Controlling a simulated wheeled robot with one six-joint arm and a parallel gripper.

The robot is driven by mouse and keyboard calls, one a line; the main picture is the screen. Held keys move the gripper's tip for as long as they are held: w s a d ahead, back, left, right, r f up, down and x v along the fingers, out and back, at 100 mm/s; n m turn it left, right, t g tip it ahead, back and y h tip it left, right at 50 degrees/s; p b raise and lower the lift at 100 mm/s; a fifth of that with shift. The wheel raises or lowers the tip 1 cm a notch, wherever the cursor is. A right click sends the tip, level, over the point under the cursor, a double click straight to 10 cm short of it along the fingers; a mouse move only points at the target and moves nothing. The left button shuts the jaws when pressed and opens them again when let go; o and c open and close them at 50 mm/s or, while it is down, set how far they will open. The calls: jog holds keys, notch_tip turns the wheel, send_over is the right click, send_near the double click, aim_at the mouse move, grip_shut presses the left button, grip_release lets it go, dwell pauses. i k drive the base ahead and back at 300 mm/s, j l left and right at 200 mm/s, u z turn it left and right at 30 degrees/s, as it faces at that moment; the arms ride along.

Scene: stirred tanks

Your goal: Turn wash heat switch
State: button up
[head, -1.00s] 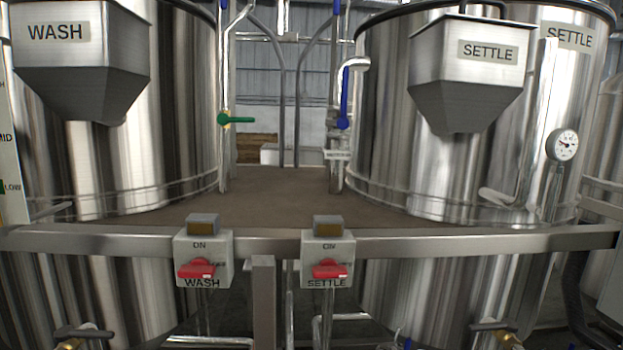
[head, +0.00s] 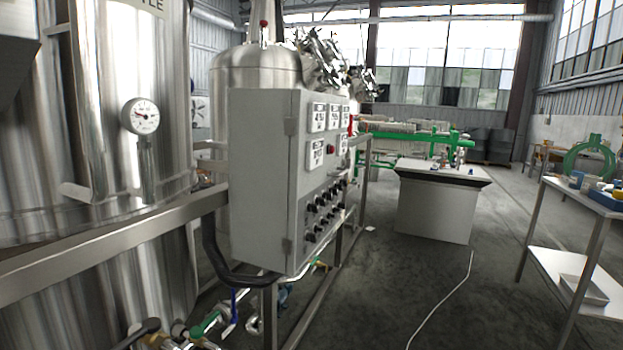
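The wash heat switch is not in view now. The settle tank (head: 100,150), a shiny steel cylinder, fills the left side, with part of its label at the top edge. A round dial gauge (head: 141,116) is on its front. A grey control cabinet (head: 262,180) stands right of the tank, with several displays and rows of dark knobs (head: 322,212) on its right-hand face. I cannot read its labels. My gripper is not in view.
A steel rail (head: 110,238) runs in front of the tank to the cabinet. Valves and pipes (head: 205,325) sit low at bottom left. A white-sided bench (head: 436,210) and a metal table (head: 570,262) stand to the right.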

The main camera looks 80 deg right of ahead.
aim_at(310, 238)
jog(key=z, duration=2.3)
